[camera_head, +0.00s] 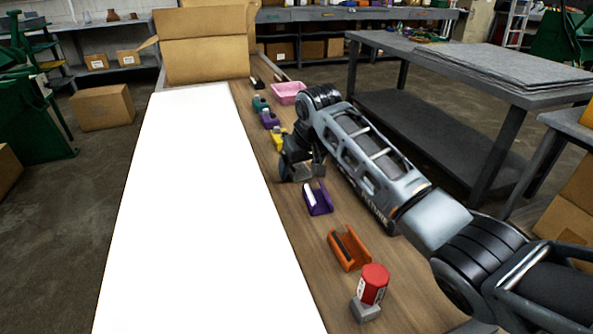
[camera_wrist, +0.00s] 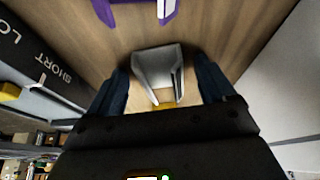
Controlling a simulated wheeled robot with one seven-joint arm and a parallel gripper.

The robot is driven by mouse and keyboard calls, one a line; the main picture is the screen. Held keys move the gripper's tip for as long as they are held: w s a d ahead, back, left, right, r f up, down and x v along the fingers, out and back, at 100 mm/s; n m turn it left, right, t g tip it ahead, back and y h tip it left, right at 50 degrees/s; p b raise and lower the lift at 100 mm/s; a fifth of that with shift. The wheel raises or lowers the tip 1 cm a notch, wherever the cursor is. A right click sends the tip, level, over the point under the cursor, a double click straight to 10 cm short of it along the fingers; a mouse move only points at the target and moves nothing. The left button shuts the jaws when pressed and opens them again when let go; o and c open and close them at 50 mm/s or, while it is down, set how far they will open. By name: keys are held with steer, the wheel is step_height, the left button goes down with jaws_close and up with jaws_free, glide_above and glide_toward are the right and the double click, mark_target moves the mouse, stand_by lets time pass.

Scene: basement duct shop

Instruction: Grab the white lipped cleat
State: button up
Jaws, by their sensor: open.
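The white lipped cleat appears to be the pale grey-white channel piece with raised side lips (camera_wrist: 154,63) in the wrist view. It lies on the wooden bench top between the two dark fingers of my gripper (camera_wrist: 162,72). The fingers are open, one on each side, with visible gaps to the piece. In the head view my gripper (camera_head: 301,169) is low over the bench, between a yellow piece and a purple piece. It hides most or all of the cleat there.
A purple channel with a white strip (camera_head: 317,199) lies nearby, then an orange channel (camera_head: 348,249) and a red cylinder on a grey block (camera_head: 373,284). A yellow piece (camera_head: 278,138) and pink bin (camera_head: 288,93) are beyond. A large white sheet (camera_head: 195,210) covers the left side.

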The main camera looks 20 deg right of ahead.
steer(key=c, duration=1.1)
